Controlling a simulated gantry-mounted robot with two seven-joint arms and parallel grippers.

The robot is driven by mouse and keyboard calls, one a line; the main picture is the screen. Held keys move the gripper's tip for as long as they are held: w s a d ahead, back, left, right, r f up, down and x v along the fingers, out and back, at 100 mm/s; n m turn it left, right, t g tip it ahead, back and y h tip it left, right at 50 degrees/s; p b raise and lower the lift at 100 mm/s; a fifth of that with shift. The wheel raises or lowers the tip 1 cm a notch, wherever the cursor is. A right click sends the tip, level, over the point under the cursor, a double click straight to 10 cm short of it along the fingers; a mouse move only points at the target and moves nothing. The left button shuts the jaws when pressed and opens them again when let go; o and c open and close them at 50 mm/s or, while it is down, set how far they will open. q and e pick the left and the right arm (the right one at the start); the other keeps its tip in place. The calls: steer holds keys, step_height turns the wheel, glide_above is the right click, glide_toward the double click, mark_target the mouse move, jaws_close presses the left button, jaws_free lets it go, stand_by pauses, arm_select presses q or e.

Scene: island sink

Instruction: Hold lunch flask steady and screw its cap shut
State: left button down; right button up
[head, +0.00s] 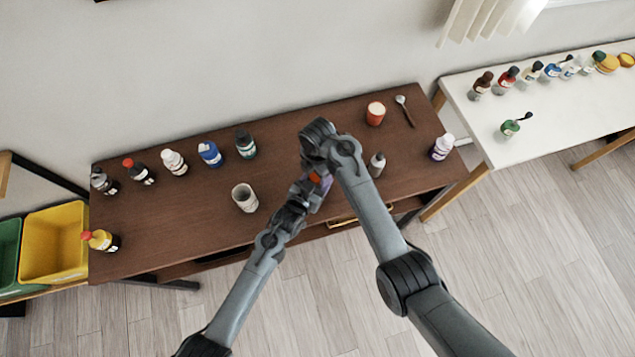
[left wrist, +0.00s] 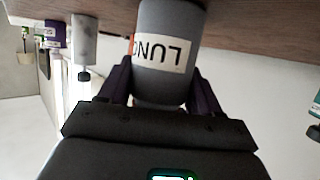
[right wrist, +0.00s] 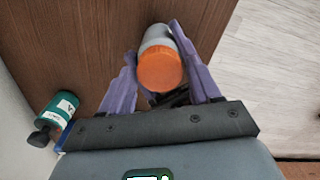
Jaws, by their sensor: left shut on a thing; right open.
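The lunch flask is grey with a white label reading LUNC in the left wrist view (left wrist: 165,50), where it appears upside down on the brown tabletop. Its orange cap (right wrist: 160,71) sits at the flask's top in the right wrist view and shows as a small orange patch in the head view (head: 314,177). My left gripper (left wrist: 163,85) is shut on the flask's body, one finger on each side. My right gripper (right wrist: 154,44) is open above the flask, its purple fingers on either side of the cap. In the head view my arms mostly hide the flask.
A grey bottle (head: 376,165) stands just right of my grippers. An orange-red cup (head: 375,114) and a spoon (head: 405,110) are behind. A grey mug (head: 244,198) and several bottles stand left. A white-and-purple bottle (head: 441,147) is near the right edge.

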steer(key=shift+c, duration=0.4)
steer(key=c, duration=0.8)
steer(key=m, duration=0.3)
steer(key=o, duration=1.1)
steer(key=shift+o, duration=0.2)
steer(key=shift+r, duration=2.2)
steer(key=shift+c, duration=0.2)
